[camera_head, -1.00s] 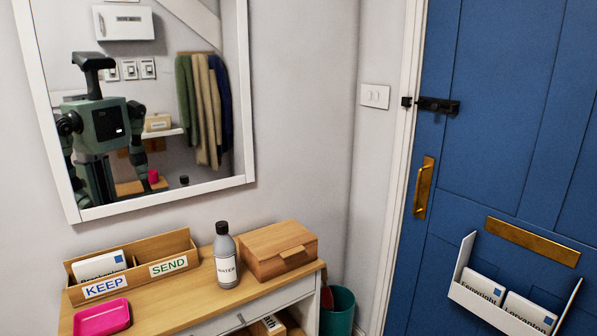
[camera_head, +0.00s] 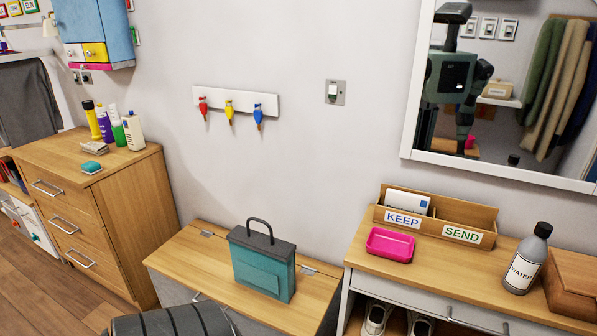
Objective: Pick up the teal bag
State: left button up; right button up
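The teal bag (camera_head: 263,262) stands upright on the wooden lid of a low chest (camera_head: 198,262) in the middle of the head view. It has a dark top and a dark arched handle (camera_head: 260,226) standing up from it. Nothing touches the bag apart from the lid under it. Neither of my grippers shows directly in this view. Part of my body shows in the mirror, where I cannot make out the grippers' state.
A drawer cabinet (camera_head: 128,215) with bottles stands to the left. A console table (camera_head: 352,250) with a pink tray (camera_head: 390,245), a letter holder (camera_head: 470,215) and a water bottle (camera_head: 527,258) stands to the right. A dark rounded object (camera_head: 170,322) sits in front of the chest.

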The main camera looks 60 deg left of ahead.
aim_at(265, 264)
jog(key=u, duration=2.15)
jog(key=i+j+z, duration=0.15)
jog(key=j, duration=0.2)
